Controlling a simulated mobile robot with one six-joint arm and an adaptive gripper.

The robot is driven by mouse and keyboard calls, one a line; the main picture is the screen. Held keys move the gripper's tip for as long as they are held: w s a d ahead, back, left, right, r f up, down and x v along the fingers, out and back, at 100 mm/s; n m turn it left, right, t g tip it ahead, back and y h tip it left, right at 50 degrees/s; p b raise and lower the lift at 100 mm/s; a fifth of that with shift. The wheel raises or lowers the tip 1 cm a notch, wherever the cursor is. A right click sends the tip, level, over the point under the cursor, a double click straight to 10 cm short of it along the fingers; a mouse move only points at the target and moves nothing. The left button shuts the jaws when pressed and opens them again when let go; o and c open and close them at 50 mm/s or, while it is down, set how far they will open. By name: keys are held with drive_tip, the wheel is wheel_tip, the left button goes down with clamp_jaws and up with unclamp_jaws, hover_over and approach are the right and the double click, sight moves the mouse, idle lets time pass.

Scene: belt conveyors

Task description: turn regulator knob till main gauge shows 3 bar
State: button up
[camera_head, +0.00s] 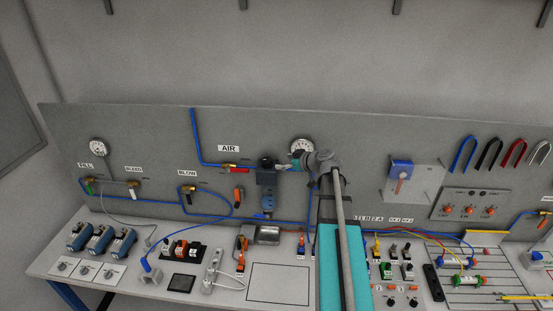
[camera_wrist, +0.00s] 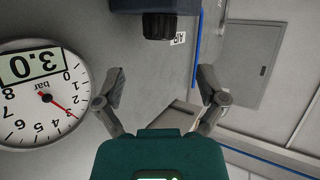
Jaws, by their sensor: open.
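The main gauge (camera_wrist: 40,100) is a white dial marked in bar, seen upside down at the left of the wrist view. Its display (camera_wrist: 35,64) reads 3.0, and its red needle points at about 3. The black regulator knob (camera_wrist: 158,26) sticks out of the dark regulator body (camera_wrist: 155,5) at the top of that view. My gripper (camera_wrist: 160,80) is open and empty, with its fingers apart from the knob. In the head view the knob (camera_head: 267,162) tops the regulator, left of my gripper (camera_head: 301,160). The gauge (camera_head: 301,145) is partly hidden behind my gripper.
The AIR line's blue tube and red valve (camera_head: 230,166) lie left of the regulator. A second gauge (camera_head: 97,147) is at far left.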

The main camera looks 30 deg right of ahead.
drive_tip(key=shift+p+v, duration=0.75)
drive_tip(key=shift+v, duration=1.8)
drive_tip(key=s+a+f+m+g+b, duration=0.15)
drive_tip(key=a+f+g+b, duration=0.35)
drive_tip(key=a+f, duration=0.5)
drive_tip(key=s+a+f+g+b, duration=0.2)
drive_tip(key=a+f+b, duration=0.5)
drive_tip(key=a+f, duration=0.2)
drive_tip(key=s+a+f+m+g+h+b, duration=0.2)
drive_tip(key=s+a+f+b, duration=0.3)
drive_tip(key=f, duration=0.3)
drive_tip(key=s+a+f+m+g+h+b, duration=0.2)
drive_tip(key=s+a+f+g+h+b, duration=0.1)
drive_tip(key=s+a+f+b, duration=0.2)
wheel_tip(320, 180, down, 3)
drive_tip(key=shift+s+a+r+h+b, duration=0.15)
drive_tip(key=shift+s+a+h+b, duration=0.2)
drive_tip(key=shift+b, duration=0.2)
